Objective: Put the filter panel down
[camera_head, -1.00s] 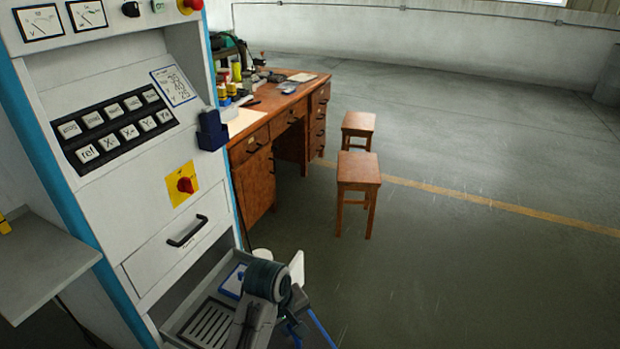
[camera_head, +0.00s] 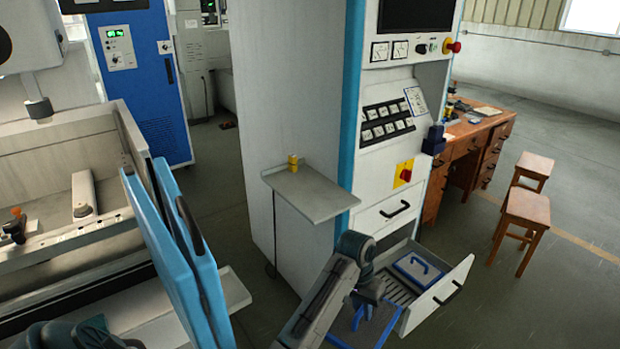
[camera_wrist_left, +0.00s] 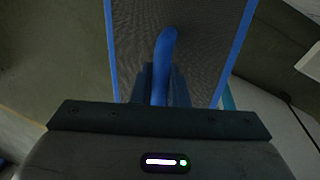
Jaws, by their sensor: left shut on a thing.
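The filter panel is a dark mesh sheet in a blue frame with a blue handle. It shows in the wrist view (camera_wrist_left: 207,50) and low in the head view (camera_head: 347,326). My left gripper (camera_head: 369,293) is shut on its handle (camera_wrist_left: 166,62) and holds it beside the open drawer (camera_head: 440,300), at its near left. I cannot tell whether the panel touches anything. A white panel with a blue edge and blue handle (camera_head: 411,271) lies in the drawer, beside a slotted grate (camera_head: 393,287). My right gripper is not in view.
A small grey shelf (camera_head: 312,196) with a yellow object (camera_head: 293,163) juts from the control cabinet (camera_head: 290,90). A machine with blue doors (camera_head: 165,250) stands at left. A wooden desk (camera_head: 470,150) and two stools (camera_head: 525,212) stand at right. Open floor lies beyond them.

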